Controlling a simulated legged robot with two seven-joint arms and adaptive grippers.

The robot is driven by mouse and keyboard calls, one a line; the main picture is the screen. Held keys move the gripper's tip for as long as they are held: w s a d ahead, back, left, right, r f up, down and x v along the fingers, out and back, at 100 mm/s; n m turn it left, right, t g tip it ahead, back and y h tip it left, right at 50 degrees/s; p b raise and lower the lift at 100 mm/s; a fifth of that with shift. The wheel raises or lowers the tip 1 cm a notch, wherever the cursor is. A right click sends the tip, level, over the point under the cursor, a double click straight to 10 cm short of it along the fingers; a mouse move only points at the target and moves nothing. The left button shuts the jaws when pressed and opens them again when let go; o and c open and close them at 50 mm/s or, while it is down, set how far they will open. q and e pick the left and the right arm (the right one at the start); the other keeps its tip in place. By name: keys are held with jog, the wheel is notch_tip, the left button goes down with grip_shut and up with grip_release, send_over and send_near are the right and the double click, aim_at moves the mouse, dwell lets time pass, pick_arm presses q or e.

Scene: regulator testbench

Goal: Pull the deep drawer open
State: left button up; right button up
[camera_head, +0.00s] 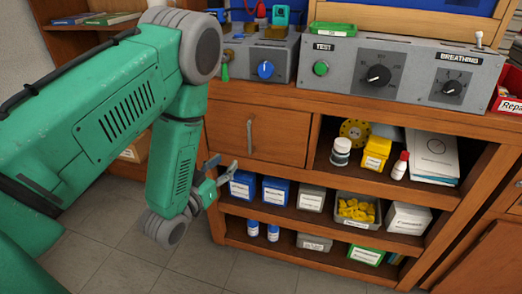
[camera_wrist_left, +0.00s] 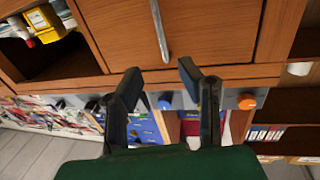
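The deep drawer (camera_head: 270,132) is a wooden front in the upper left of the cabinet, and it looks closed. Its upright metal handle (camera_head: 250,135) is in plain view. In the left wrist view the drawer front (camera_wrist_left: 215,30) fills the top, with the handle (camera_wrist_left: 160,30) running down towards the gap between my fingers. My left gripper (camera_head: 221,167) is open and empty, below and to the left of the handle and apart from it. Its two dark fingers (camera_wrist_left: 160,73) are spread in the left wrist view. My right gripper is not in view.
Open shelves (camera_head: 325,222) with boxes and bottles lie right of and below the drawer. A grey test panel (camera_head: 400,70) with knobs stands on the worktop above. Grey tiled floor (camera_head: 200,262) is free in front of the cabinet. A red bin (camera_head: 508,106) sits at the right edge.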

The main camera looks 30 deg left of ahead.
aim_at(249, 139)
pick_arm(q)
jog(key=w+b, duration=0.1)
jog(key=w, duration=0.3)
jog(key=w+b, duration=0.1)
jog(key=w, duration=0.4)
jog(key=w+b, duration=0.1)
jog(key=w, duration=0.3)
jog(key=shift+w+a, duration=0.35)
jog(key=shift+w, duration=0.05)
grip_shut()
jog(key=shift+f, duration=0.1)
